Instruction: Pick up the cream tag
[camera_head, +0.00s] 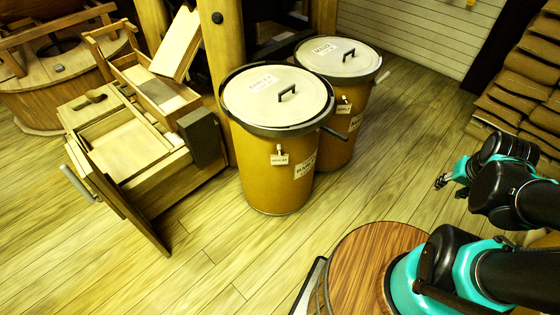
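Two small cream tags hang on the drums. One tag (279,159) hangs from a clip on the front of the nearer drum, with dark lettering too small to read. The other tag (344,108) hangs on the drum behind. I cannot tell which one the task means. Larger pale labels are stuck on both drums. My gripper (441,182) is at the right, above the floor and well apart from both tags. Its fingers are small and dark here, and I cannot tell if they are open or shut. I see nothing held in it.
The nearer yellow drum (262,191) and the farther drum (334,152) have pale lids with black handles. A wooden cabinet with an open drawer (130,150) stands left. Stacked sacks (526,85) are at the right. Plank floor (390,165) is clear between drums and gripper.

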